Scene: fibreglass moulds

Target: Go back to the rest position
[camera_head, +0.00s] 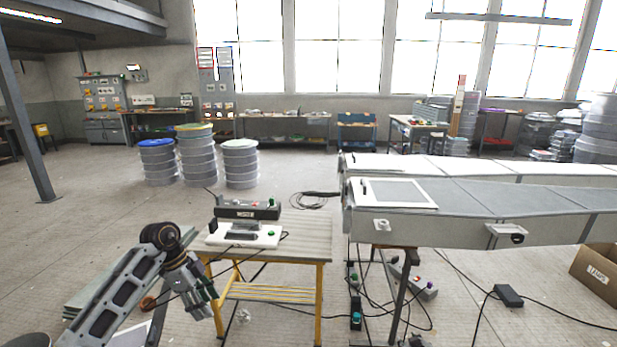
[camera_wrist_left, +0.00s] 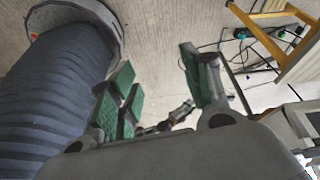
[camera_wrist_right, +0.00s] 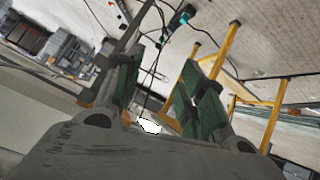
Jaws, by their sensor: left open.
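My left gripper (camera_head: 206,306) hangs at the lower left of the head view, in front of the left side of the small table (camera_head: 300,245). It points down and is above the floor. In the left wrist view its green-padded fingers (camera_wrist_left: 160,78) stand apart with nothing between them. My right gripper is outside the head view. In the right wrist view its green-padded fingers (camera_wrist_right: 160,80) are apart and hold nothing. Table legs and cables show beyond them.
A mould device (camera_head: 245,233) sits on the yellow-legged table. A long conveyor (camera_head: 470,200) with a white frame (camera_head: 398,193) stands to the right. Cables and small boxes lie on the floor below. A cardboard box (camera_head: 597,268) is at the far right. Drums (camera_head: 197,160) stand behind on open floor.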

